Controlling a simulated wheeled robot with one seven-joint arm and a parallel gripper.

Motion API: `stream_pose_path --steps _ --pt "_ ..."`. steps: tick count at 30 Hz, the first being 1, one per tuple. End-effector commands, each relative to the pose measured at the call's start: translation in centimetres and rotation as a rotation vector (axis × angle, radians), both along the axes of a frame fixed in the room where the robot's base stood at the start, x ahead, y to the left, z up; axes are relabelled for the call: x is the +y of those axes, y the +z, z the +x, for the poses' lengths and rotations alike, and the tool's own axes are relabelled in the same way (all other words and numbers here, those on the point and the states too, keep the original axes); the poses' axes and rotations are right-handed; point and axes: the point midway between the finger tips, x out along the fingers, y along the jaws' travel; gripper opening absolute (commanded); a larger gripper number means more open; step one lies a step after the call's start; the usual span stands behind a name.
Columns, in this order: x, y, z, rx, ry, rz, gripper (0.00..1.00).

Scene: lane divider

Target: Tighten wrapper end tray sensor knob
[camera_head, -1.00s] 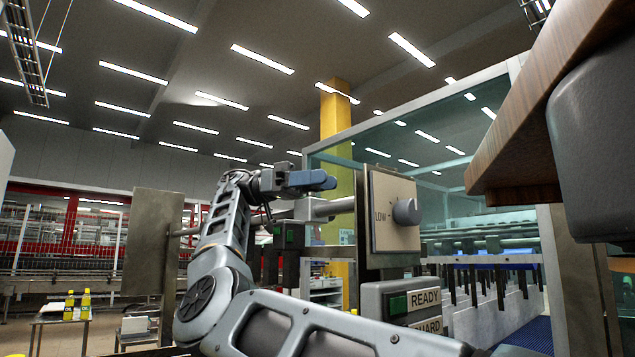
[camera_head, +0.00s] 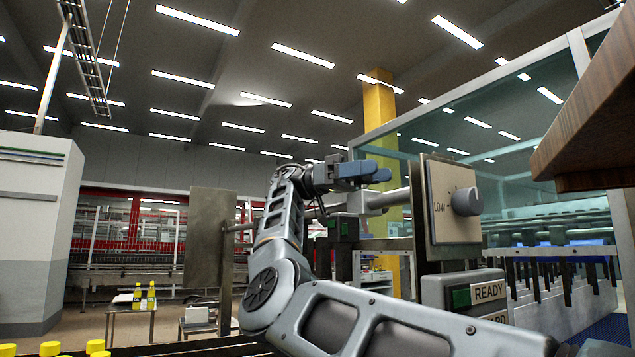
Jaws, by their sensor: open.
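The sensor knob (camera_head: 466,201) is a grey round knob on a beige plate (camera_head: 440,224) marked LOW, with dial marks around it, mounted on a dark post right of centre. My gripper (camera_head: 381,174), with blue-grey fingers, is at the end of my raised arm, left of the plate and a little higher in the picture. It points right toward the plate and appears apart from the knob. Nothing shows between its fingers. The gap between the fingers is hard to make out from this angle.
A box with a READY label (camera_head: 488,292) sits below the knob plate. A metal bar (camera_head: 388,199) runs behind my gripper. A brown wooden edge (camera_head: 590,120) juts in at upper right. A glass-sided machine stands behind. Yellow-capped bottles (camera_head: 97,346) show at lower left.

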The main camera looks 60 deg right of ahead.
Motion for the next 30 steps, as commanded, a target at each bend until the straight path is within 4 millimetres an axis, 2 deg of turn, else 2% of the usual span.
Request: stream_pose_path --steps 8,20,30 --pt "-0.11 -0.06 -0.03 0.002 0.037 -0.002 0.65" --pt "-0.33 -0.04 -0.01 0.001 0.184 -0.003 0.65" --pt "-0.59 -0.07 0.14 -0.001 0.441 -0.001 0.65"
